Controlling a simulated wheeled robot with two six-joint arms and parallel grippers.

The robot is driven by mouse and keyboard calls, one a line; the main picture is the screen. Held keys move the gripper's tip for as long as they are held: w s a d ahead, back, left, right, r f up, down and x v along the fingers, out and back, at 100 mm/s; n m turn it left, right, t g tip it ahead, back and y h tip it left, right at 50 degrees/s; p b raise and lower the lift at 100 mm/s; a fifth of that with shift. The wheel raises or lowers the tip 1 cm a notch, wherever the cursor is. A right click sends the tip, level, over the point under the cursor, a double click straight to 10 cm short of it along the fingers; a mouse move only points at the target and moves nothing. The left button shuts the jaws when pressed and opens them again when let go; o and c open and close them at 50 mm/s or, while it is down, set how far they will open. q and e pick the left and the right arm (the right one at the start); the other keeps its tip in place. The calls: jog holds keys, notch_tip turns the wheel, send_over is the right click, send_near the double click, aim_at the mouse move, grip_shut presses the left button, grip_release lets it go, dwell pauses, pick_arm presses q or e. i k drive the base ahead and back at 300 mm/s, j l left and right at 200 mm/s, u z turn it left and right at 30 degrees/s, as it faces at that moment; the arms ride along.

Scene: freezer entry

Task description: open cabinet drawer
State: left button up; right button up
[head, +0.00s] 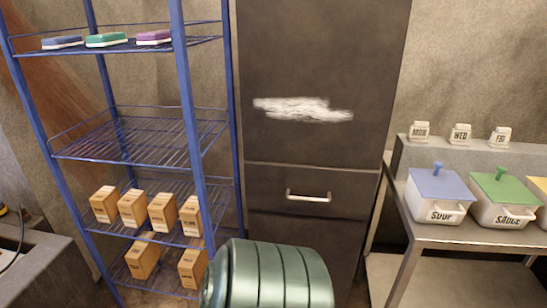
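A tall dark cabinet (318,60) stands in the middle of the head view. Its drawer (270,190) sits below a horizontal seam and looks shut, with its front flush with the cabinet. A light metal bar handle (308,197) is on the drawer front. A white smeared patch marks the panel above. Neither of my grippers is in view. The lower part of the cabinet is partly hidden by a green ribbed cylinder.
The green ribbed cylinder (278,275) stands in front of the cabinet's lower part. A blue wire shelf (135,140) with boxes is at left. A metal table (460,235) at right holds a blue-lidded bin (438,195) and a green-lidded bin (503,198).

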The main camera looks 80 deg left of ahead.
aim_at(332, 191)
jog(key=u, duration=2.1)
